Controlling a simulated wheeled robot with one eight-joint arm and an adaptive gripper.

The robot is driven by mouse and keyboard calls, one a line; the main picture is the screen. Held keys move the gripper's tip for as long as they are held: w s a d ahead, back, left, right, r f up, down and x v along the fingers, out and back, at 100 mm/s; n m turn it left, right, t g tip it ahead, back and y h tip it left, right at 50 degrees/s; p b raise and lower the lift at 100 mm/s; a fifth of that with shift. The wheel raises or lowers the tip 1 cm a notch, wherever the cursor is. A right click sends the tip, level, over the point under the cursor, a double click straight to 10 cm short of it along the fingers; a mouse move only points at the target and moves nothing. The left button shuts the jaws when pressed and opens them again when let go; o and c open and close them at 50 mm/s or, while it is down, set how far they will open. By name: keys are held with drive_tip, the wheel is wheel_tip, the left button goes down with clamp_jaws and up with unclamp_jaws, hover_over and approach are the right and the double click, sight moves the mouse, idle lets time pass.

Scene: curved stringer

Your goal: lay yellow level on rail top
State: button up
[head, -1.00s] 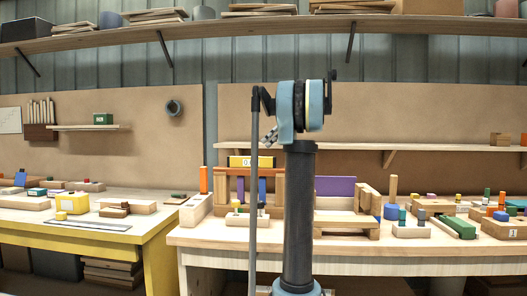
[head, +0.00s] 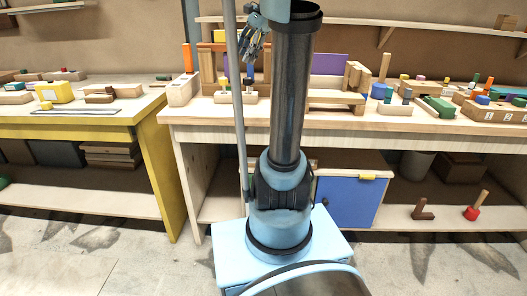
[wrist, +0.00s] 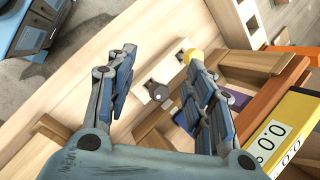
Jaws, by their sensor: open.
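The yellow level (wrist: 287,128) has a white face marked 0.0. In the wrist view it lies along the top of the red-brown rail (wrist: 268,92), at the right edge; I cannot tell whether it sits fully flat. In the head view only a small part of the level (head: 219,36) shows above the wooden frame. My gripper (wrist: 162,58) is open, and nothing is held between its fingers. It is to the left of the level in the wrist view. In the head view my gripper (head: 255,42) is in front of the frame, and my arm hides part of it.
A pale block with pegs (wrist: 155,88) stands below my fingers. A purple board (head: 329,64) stands behind the bench top. Several blocks and pegs crowd the bench on the right.

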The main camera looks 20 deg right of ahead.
drive_tip(key=s+f+n+h, duration=0.2)
drive_tip(key=s+f+n, duration=0.4)
drive_tip(key=s+f, duration=0.6)
drive_tip(key=s+f+n+h, duration=0.3)
drive_tip(key=s+f+n, duration=0.4)
drive_tip(key=s+f, duration=0.6)
wheel_tip(320, 180, down, 7)
drive_tip(key=shift+d+r+n, duration=0.15)
drive_tip(key=shift+r+n, duration=0.05)
drive_tip(key=shift+n, duration=0.1)
drive_tip(key=shift+w+f, duration=0.2)
drive_tip(key=shift+w, duration=0.15)
